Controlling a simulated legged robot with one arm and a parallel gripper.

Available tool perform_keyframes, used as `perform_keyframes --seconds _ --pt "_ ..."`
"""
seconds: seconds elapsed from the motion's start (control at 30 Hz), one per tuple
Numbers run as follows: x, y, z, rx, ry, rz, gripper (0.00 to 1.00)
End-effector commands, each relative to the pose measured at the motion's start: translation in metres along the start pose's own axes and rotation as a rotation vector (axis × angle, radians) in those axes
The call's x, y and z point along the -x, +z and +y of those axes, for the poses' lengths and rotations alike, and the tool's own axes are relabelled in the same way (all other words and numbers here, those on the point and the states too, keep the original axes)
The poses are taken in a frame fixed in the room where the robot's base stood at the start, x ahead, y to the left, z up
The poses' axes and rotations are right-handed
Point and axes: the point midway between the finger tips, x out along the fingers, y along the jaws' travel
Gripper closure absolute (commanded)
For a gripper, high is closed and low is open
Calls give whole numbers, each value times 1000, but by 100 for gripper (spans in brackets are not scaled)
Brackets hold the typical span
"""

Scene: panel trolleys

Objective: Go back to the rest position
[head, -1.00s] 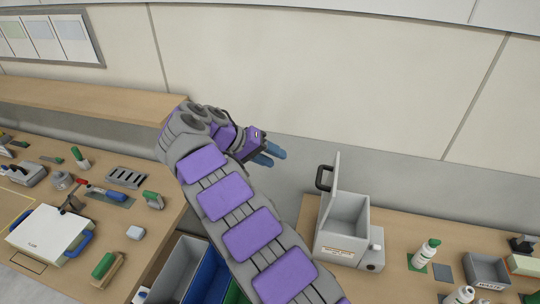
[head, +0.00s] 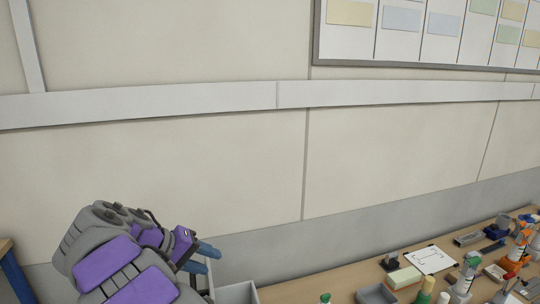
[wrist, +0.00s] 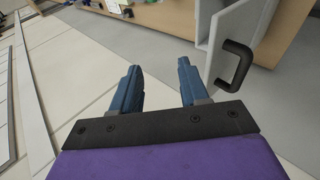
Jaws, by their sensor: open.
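My gripper (head: 208,258) is at the lower left of the head view, at the end of my purple and grey arm. In the head view part of the grey box (head: 238,293) shows at the bottom edge, right of the gripper.
A wooden bench (head: 335,280) runs along the wall at the lower right. It bears a clipboard (head: 432,259), a grey tray (head: 376,294), a green and cream block (head: 404,277) and several bottles.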

Motion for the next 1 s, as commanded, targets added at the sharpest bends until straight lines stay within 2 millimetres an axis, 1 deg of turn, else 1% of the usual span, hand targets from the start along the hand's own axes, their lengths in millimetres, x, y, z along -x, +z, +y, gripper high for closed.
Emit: perform_keyframes --seconds 0.03,0.2,0.37,0.5,0.67,0.7,0.77,0.8,0.87,1.0 --pt "-12 8 13 -4 -6 -25 56" --pt "-44 39 48 -10 -45 -100 56" --pt "-71 73 76 -21 -95 -160 56" --pt "-93 110 95 -34 -147 -216 56" --pt "-114 153 110 -55 -216 -268 56" --pt "-119 165 112 -60 -233 -282 56" --pt "-125 182 115 -70 -260 -301 56" --pt "-129 195 116 -76 -279 -313 56" --pt "-134 212 117 -86 -309 -329 56" --pt "-144 253 115 -113 -379 -360 56"
